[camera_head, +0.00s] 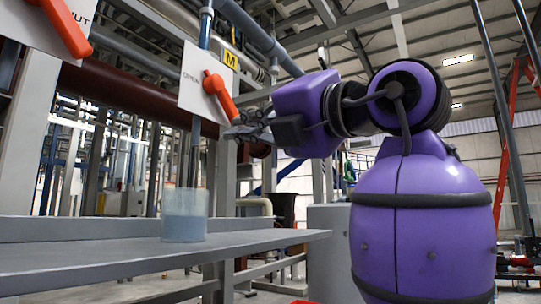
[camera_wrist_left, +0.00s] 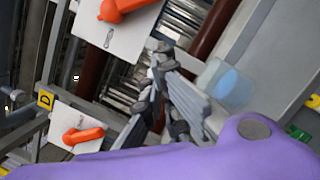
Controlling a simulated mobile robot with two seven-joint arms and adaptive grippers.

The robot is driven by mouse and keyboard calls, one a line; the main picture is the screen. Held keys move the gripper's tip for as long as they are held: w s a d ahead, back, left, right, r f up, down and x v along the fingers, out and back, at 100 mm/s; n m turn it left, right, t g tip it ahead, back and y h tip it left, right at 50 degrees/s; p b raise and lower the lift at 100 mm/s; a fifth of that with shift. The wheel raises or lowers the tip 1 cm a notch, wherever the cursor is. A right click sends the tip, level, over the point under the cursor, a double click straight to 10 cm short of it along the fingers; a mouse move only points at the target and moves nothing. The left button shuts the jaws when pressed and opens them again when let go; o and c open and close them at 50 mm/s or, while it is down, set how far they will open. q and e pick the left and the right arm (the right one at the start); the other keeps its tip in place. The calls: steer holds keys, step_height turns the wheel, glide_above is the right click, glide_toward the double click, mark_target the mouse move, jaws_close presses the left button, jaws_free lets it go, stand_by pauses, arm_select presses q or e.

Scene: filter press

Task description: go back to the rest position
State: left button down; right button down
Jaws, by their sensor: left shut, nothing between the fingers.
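My left gripper (camera_head: 252,130) is at the end of my purple arm, just right of an orange valve handle (camera_head: 220,95) on a white plate (camera_head: 196,72). In the head view the fingertips appear close to the handle's lower end; I cannot tell whether they touch it. The left wrist view also shows the gripper (camera_wrist_left: 165,75), with its fingers shut and nothing held. My right gripper is not in view.
A clear container with grey-blue liquid (camera_head: 185,225) stands on a grey ledge (camera_head: 110,262) below the plate. A second orange handle (camera_head: 66,26) is at the upper left. Pipes and beams fill the background. A red ladder (camera_head: 505,140) stands far right.

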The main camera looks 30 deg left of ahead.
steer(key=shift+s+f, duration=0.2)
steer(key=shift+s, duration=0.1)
